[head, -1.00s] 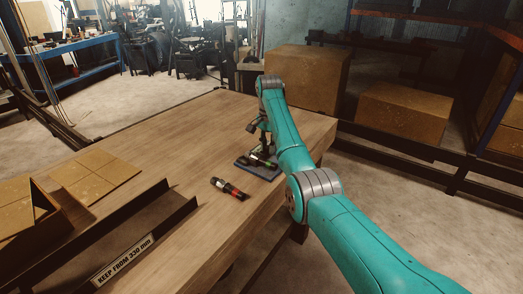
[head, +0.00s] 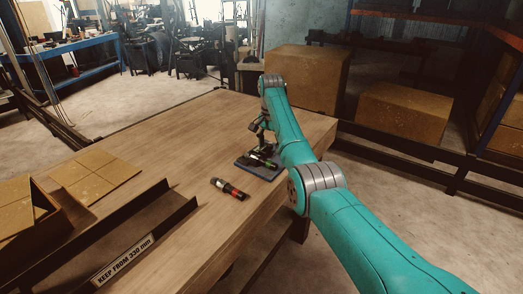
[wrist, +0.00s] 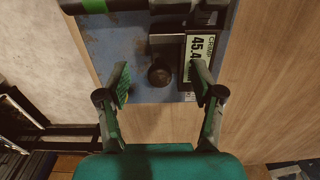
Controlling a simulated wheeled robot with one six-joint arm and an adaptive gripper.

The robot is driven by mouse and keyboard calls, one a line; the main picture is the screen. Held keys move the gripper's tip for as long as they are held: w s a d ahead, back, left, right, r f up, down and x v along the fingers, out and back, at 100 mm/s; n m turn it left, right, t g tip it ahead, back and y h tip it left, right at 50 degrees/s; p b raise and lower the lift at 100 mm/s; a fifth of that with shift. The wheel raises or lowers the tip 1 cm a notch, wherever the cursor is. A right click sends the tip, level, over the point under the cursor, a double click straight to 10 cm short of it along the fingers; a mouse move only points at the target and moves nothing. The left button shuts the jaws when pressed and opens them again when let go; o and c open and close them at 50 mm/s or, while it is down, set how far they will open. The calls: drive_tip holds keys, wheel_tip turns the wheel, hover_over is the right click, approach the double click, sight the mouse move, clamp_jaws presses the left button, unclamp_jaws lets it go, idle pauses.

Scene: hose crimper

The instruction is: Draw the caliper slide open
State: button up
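The caliper stands on a blue plate (wrist: 130,45) at the table's right edge. In the wrist view its dark body (wrist: 168,42) sits beside a label or display (wrist: 201,45) reading "CRIMP 45.4". A round dark knob (wrist: 160,73) stands out from it. My gripper (wrist: 162,84) is open, with one finger to each side of the knob and a gap on both sides. The right finger partly overlaps the label. A dark hose with a green band (wrist: 95,5) lies across the top edge. In the head view my arm partly hides the plate (head: 250,171).
A loose dark hose piece with a red band (head: 229,189) lies on the wooden table (head: 185,150) left of the plate. A dark channel (head: 150,225) labelled "KEEP FROM 330 mm" and cardboard (head: 95,178) are at the left. Boxes (head: 305,80) stand behind the table.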

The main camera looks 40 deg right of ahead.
drive_tip(key=shift+o, duration=0.8)
drive_tip(key=shift+r, duration=0.1)
drive_tip(key=shift+r, duration=4.5)
